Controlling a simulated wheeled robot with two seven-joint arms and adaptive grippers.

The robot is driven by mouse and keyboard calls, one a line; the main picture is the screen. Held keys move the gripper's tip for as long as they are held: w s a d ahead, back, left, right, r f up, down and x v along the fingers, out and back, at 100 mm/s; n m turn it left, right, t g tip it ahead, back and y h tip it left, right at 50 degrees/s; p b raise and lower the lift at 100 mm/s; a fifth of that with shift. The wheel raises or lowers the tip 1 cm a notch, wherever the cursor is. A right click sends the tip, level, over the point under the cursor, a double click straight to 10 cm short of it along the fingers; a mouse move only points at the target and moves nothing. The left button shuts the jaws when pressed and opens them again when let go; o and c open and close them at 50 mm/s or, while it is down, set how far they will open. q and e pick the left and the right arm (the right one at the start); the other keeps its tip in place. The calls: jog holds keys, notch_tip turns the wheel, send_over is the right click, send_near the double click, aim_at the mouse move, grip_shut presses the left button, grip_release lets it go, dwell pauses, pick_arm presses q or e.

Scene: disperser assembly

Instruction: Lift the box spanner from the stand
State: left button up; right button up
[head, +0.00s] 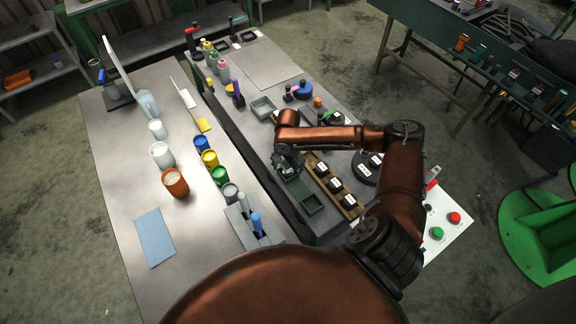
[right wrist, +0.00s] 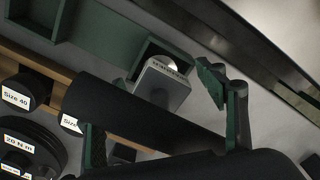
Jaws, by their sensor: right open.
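A grey squarish block (right wrist: 162,84) with a printed label and a bright round top sits in a green holder just beyond the fingers. I cannot tell for certain that this is the box spanner in its stand. A thick black cylinder crosses in front of its lower side; I cannot tell whether it is mine. My left gripper is not in view.
The wooden rack (right wrist: 57,77) holds black labelled pieces, one marked Size 40 (right wrist: 24,90). Black discs (head: 367,167) lie to the right. A dark gap (head: 265,166) runs between the two tabletops. Coloured pots and a blue-handled tool stand (head: 238,228) are on the left table.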

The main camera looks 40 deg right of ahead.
jog(key=shift+c, duration=0.6)
jog(key=c, duration=1.4)
jog(key=shift+r, duration=0.1)
jog(key=shift+c, duration=0.4)
